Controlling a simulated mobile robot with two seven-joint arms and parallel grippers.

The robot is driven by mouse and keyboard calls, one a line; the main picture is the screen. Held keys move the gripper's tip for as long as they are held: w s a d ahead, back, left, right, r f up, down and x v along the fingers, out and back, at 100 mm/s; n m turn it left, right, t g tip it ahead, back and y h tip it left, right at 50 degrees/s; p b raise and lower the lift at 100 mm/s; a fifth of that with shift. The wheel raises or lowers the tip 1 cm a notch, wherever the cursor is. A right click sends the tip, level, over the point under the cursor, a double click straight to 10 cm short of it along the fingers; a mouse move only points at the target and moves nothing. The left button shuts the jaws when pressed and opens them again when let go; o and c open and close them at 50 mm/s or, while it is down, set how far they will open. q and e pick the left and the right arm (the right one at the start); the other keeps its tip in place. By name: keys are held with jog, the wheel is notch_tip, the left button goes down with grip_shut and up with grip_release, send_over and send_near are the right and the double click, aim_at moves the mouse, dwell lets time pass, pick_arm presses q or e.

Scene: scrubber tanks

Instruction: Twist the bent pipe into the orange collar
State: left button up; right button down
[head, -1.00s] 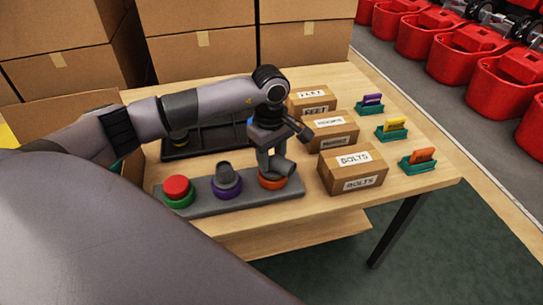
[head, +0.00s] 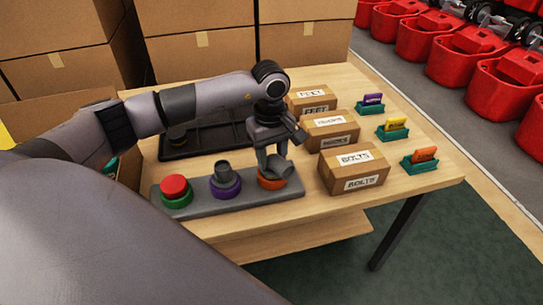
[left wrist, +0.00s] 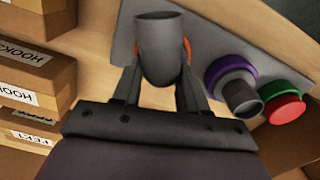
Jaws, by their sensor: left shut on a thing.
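The grey bent pipe (head: 283,168) stands at the orange collar (head: 271,183), at the right end of the grey base (head: 245,197). Its lower end meets the collar; how deep it sits is hidden. My left gripper (head: 273,158) is shut on the pipe from above. In the left wrist view the pipe (left wrist: 162,50) shows its open end between the two fingers of the left gripper (left wrist: 160,88), and slivers of the orange collar (left wrist: 187,48) show behind it. My right gripper is not in view.
On the same base stand a purple collar (head: 224,190) with a grey pipe piece and a green collar (head: 176,199) with a red cap. A dark tray (head: 205,140) lies behind. Labelled boxes, including the bolts box (head: 355,172), stand close on the right.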

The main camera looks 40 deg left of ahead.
pick_arm(q)
jog(key=shift+m+b, duration=0.45)
jog(key=shift+m, duration=0.35)
jog(key=shift+f+m+b, duration=0.1)
jog(key=shift+m+b, duration=0.2)
jog(key=shift+m, duration=0.2)
jog(key=shift+w+d+m+b, duration=0.1)
jog(key=shift+m+b, duration=0.35)
jog(key=shift+m, duration=0.55)
jog(key=shift+m+b, duration=0.35)
jog(key=shift+m, duration=0.35)
